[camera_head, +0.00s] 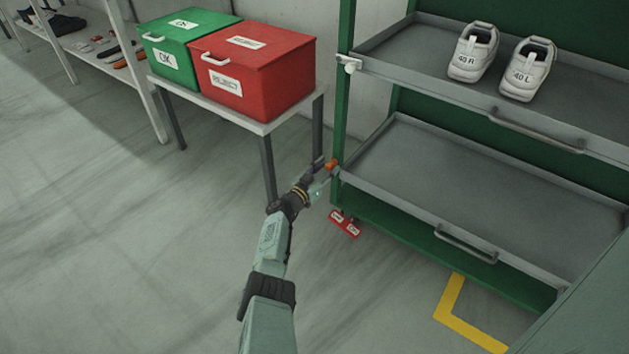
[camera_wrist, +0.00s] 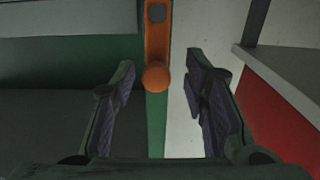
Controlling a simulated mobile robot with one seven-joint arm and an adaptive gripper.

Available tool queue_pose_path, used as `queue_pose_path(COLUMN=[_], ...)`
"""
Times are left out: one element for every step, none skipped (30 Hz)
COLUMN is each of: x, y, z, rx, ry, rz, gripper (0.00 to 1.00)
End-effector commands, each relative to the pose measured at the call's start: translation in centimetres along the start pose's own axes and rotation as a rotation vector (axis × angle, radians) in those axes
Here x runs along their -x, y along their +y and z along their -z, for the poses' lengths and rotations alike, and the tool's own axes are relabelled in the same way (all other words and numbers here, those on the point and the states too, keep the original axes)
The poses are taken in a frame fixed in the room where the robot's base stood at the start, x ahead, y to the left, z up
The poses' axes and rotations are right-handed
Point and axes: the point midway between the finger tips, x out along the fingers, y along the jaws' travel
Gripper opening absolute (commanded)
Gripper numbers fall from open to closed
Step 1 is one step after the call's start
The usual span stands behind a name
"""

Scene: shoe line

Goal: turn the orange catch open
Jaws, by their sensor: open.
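The orange catch (camera_head: 331,165) is on the green front post of the shelf rack, at the left corner of the lower grey tray (camera_head: 480,190). In the wrist view the orange catch (camera_wrist: 157,50) is a long bar with a grey pivot at its far end and a round knob at its near end. My gripper (camera_head: 322,168) is at the catch in the head view. In the wrist view my gripper (camera_wrist: 162,85) is open, with one finger on each side of the knob and a gap to both. I cannot tell how deep the knob sits between the fingers.
A table with a green box (camera_head: 170,60) and a red box (camera_head: 260,75) stands left of the rack. The upper tray (camera_head: 400,65) holds two white shoes (camera_head: 474,52). The floor at left is clear.

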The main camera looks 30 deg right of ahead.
Motion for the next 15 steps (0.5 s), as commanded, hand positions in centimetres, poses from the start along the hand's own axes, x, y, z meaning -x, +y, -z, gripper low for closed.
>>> queue_pose_path(x=[0.6, 1.0, 1.4, 1.7, 2.1, 2.6, 3.2, 3.8, 4.5, 4.9, 5.4, 6.1, 6.6, 7.1, 7.7], y=[-0.1, -0.1, -0.1, 0.0, 0.1, 0.1, 0.0, -0.1, -0.1, 0.0, 0.1, 0.0, 0.0, 0.0, 0.0], z=[-0.1, -0.1, -0.1, -0.1, -0.1, 0.0, -0.1, -0.1, -0.1, 0.0, 0.0, 0.0, 0.0, 0.0, 0.0], rx=[-0.001, -0.001, 0.0, 0.0, 0.002, 0.003, 0.001, 0.001, 0.001, 0.002, 0.002, 0.003, 0.001, 0.003, 0.002], ry=[0.0, 0.0, 0.0, 0.001, 0.002, 0.003, 0.001, 0.002, 0.002, 0.003, 0.004, 0.003, 0.002, 0.002, 0.003], rz=[0.002, 0.003, 0.004, 0.003, 0.002, 0.004, 0.005, 0.006, 0.006, 0.005, 0.005, 0.005, 0.006, 0.006, 0.005], gripper=[0.41, 0.41, 0.41, 0.41, 0.41, 0.41, 0.41, 0.41, 0.41, 0.41, 0.41, 0.41, 0.41, 0.41, 0.41])
